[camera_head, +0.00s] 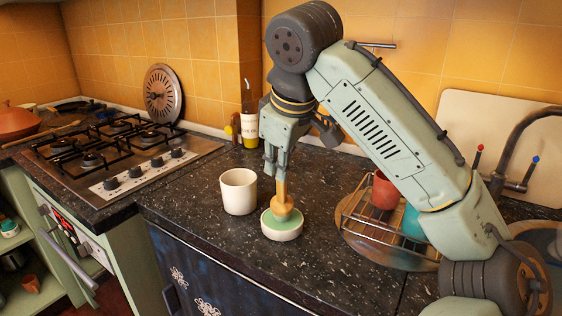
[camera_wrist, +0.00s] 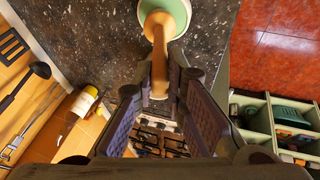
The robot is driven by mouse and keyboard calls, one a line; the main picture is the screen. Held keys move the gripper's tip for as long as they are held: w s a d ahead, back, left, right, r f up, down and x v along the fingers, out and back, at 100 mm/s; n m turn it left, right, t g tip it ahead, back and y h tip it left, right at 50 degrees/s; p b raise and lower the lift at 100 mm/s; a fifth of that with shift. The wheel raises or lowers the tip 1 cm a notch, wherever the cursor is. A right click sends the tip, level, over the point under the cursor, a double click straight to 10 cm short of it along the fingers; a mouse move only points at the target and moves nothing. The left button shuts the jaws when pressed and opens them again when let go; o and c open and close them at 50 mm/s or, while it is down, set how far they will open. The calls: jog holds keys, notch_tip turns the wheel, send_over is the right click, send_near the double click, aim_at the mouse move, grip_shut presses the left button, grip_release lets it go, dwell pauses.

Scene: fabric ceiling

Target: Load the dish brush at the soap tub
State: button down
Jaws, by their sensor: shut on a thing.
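My gripper (camera_head: 277,166) points down over the dark counter and is shut on the dish brush (camera_head: 282,204), holding it by its wooden handle. The brush is upright, head down. The soap tub (camera_head: 282,234) is a round white dish with a green top, standing on the counter right under the brush. The brush head is at the green surface; its bristles are hidden, so how firmly it touches is unclear. In the wrist view, the brush handle (camera_wrist: 159,65) runs between my gripper's fingers (camera_wrist: 160,88) toward the soap tub (camera_wrist: 182,8) at the top edge.
A cream cup (camera_head: 238,191) stands close left of the tub. A wire dish rack (camera_head: 352,213) with cups is to the right, beside the sink tap (camera_head: 510,165). A yellow-labelled bottle (camera_head: 250,128) stands behind. The gas hob (camera_head: 130,150) is left. The counter in front is clear.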

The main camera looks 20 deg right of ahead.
jog(key=shift+r+p, duration=2.8)
jog(key=shift+r, duration=0.7)
jog(key=shift+w+a, duration=0.1)
